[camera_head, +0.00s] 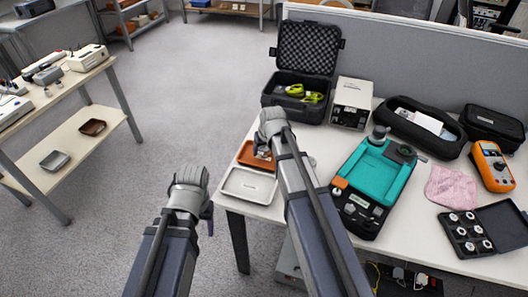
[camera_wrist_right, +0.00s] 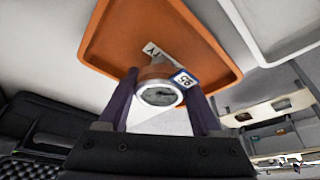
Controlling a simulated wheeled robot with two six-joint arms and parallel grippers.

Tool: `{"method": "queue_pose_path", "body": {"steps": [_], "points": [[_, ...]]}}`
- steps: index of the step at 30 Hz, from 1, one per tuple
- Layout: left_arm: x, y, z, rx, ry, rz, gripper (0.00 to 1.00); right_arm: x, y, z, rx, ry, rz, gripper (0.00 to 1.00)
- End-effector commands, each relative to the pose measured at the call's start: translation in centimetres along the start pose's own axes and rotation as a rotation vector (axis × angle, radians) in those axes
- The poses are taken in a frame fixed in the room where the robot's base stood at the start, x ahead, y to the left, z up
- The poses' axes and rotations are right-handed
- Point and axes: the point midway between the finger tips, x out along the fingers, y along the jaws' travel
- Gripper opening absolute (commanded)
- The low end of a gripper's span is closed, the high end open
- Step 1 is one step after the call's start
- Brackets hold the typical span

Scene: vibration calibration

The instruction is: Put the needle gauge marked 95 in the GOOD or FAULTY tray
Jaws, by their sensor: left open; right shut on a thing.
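My right gripper (camera_wrist_right: 160,105) is shut on the needle gauge (camera_wrist_right: 160,94), a round dial with a metal rim and a tag reading 95. The gauge is over the orange tray (camera_wrist_right: 110,35), whose partly hidden label ends in TY. I cannot tell whether the gauge touches the tray. In the head view the orange tray (camera_head: 246,155) lies at the table's left edge, partly covered by my right gripper (camera_head: 263,148). The white tray (camera_head: 240,192) lies just in front of it and looks empty. My left gripper (camera_head: 207,215) is open, off the table's left side.
An open black case (camera_head: 296,78) and a beige box (camera_head: 351,102) stand behind the trays. A teal device (camera_head: 375,170) is to the right, with a pink cloth (camera_head: 452,187), an orange multimeter (camera_head: 492,165) and a case of several round parts (camera_head: 468,233) beyond.

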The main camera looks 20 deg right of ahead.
Motion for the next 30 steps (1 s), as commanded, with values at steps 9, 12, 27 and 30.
{"method": "queue_pose_path", "body": {"steps": [9,12,27,30], "points": [[0.3,0.0,0.0,0.000,0.000,0.000,0.62,0.2,0.0,0.1,0.000,0.000,0.000,0.79],[0.3,0.0,0.0,0.000,0.000,0.000,0.62,0.2,0.0,0.1,0.000,0.000,0.000,0.90],[-0.5,-0.1,0.0,0.000,0.000,0.000,0.62,-0.5,0.0,-0.1,0.000,0.000,0.000,0.96],[-1.3,-0.1,0.1,0.000,0.000,0.000,0.62,-1.4,0.0,-0.1,0.000,0.000,0.000,0.96]]}}
